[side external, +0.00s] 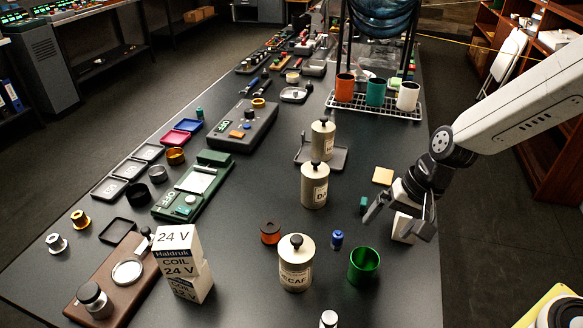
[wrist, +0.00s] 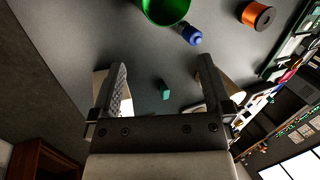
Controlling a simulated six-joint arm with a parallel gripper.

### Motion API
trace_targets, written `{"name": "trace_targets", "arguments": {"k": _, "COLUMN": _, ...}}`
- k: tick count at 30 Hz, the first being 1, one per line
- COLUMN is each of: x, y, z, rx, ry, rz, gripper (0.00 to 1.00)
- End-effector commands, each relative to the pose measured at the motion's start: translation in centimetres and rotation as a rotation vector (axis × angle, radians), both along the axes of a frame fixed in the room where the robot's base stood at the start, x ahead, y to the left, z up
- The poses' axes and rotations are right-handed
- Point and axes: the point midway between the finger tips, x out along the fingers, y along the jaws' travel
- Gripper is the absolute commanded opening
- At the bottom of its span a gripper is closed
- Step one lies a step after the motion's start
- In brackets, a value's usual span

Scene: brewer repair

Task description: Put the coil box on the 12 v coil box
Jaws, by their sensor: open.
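In the side view a stack of two white boxes stands at the front left; the upper box (side external: 178,251) is printed "Haldruk COIL 24 V". The lower box (side external: 190,288) also reads "COIL 24 V" and is partly covered. A plain-looking white box (side external: 403,229) stands at the right, below my gripper, its label not visible. My gripper (side external: 401,218) is open and empty, low over the table's right side. The wrist view shows its spread fingers (wrist: 162,75), with part of a pale box (wrist: 98,88) behind the left finger. I cannot identify a 12 V label.
A small teal block (wrist: 164,90) lies between the fingers' lines of sight. A green cup (side external: 364,266), blue part (side external: 337,239), orange spool (side external: 270,232) and cream canisters (side external: 296,265) stand left of my gripper. A tan square (side external: 382,175) lies behind it.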

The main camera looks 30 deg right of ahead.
Motion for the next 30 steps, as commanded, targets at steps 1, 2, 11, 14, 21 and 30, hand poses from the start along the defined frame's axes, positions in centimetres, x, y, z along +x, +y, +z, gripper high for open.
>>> {"name": "trace_targets", "arguments": {"k": 1, "x": -0.4, "y": -1.3, "z": -0.2, "rx": -0.046, "ry": -0.018, "rz": 0.047, "gripper": 1.00}}
{"name": "trace_targets", "arguments": {"k": 2, "x": -0.6, "y": -2.0, "z": -0.2, "rx": -0.072, "ry": -0.029, "rz": 0.078, "gripper": 1.00}}
{"name": "trace_targets", "arguments": {"k": 11, "x": -2.6, "y": -7.9, "z": -0.7, "rx": -0.314, "ry": -0.109, "rz": 0.376, "gripper": 1.00}}
{"name": "trace_targets", "arguments": {"k": 14, "x": -3.0, "y": -9.3, "z": -0.8, "rx": -0.373, "ry": -0.125, "rz": 0.457, "gripper": 1.00}}
{"name": "trace_targets", "arguments": {"k": 21, "x": -3.6, "y": -10.8, "z": -0.8, "rx": -0.442, "ry": -0.142, "rz": 0.561, "gripper": 1.00}}
{"name": "trace_targets", "arguments": {"k": 30, "x": -3.6, "y": -10.9, "z": -0.8, "rx": -0.445, "ry": -0.143, "rz": 0.566, "gripper": 1.00}}
